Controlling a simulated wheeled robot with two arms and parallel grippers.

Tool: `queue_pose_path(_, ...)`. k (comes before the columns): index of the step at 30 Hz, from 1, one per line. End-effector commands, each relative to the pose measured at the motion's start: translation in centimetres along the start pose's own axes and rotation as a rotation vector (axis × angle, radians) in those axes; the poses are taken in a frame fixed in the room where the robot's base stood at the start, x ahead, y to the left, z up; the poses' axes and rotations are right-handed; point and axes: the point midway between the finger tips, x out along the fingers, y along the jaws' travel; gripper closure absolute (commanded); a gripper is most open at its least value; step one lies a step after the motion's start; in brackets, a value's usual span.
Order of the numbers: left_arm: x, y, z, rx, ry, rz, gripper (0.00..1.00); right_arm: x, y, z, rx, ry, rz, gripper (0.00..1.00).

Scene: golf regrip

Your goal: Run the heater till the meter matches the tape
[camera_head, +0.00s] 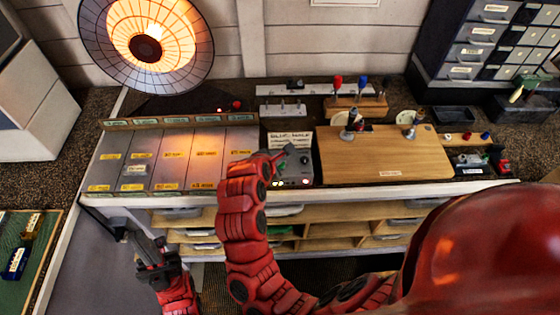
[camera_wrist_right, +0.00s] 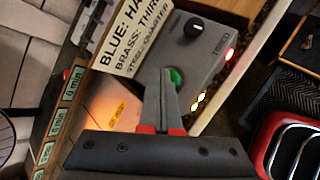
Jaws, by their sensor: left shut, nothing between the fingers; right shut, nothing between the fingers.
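The round heater (camera_head: 147,45) at the back left glows orange behind its wire grille. A small grey control box (camera_head: 293,171) stands at the bench's front edge; in the right wrist view the box (camera_wrist_right: 186,62) has a black knob (camera_wrist_right: 194,28), a green button (camera_wrist_right: 177,76) and lit red and yellow lights. My right gripper (camera_head: 287,150) is shut and empty at the box; in its wrist view the fingertips (camera_wrist_right: 168,72) are beside the green button, contact unclear. My left gripper (camera_head: 152,254) is shut and empty, low in front of the bench. I cannot make out which parts are the meter and tape.
Grey panels (camera_head: 170,160) with yellow labels lie left of the box, lit orange. A sign (camera_head: 290,139) stands behind the box. A wooden board (camera_head: 385,155) with small clamps is to the right. Open shelves (camera_head: 330,230) are below. A green tray (camera_head: 30,240) is at far left.

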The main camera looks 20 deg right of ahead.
Motion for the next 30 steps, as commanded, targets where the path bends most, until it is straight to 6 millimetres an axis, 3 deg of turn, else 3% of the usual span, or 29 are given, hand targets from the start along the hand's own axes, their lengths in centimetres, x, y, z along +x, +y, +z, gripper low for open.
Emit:
queue_pose_path(13, 0.1, 0.0, 0.0, 0.0, 0.0, 0.0, 1.0, 0.1, -0.1, -0.1, -0.001, 0.001, -0.001, 1.0)
queue_pose_path(30, 2.6, -0.1, -0.4, 0.0, 0.0, 0.0, 1.0, -1.2, 0.8, 0.9, -0.001, 0.0, -0.002, 1.0)
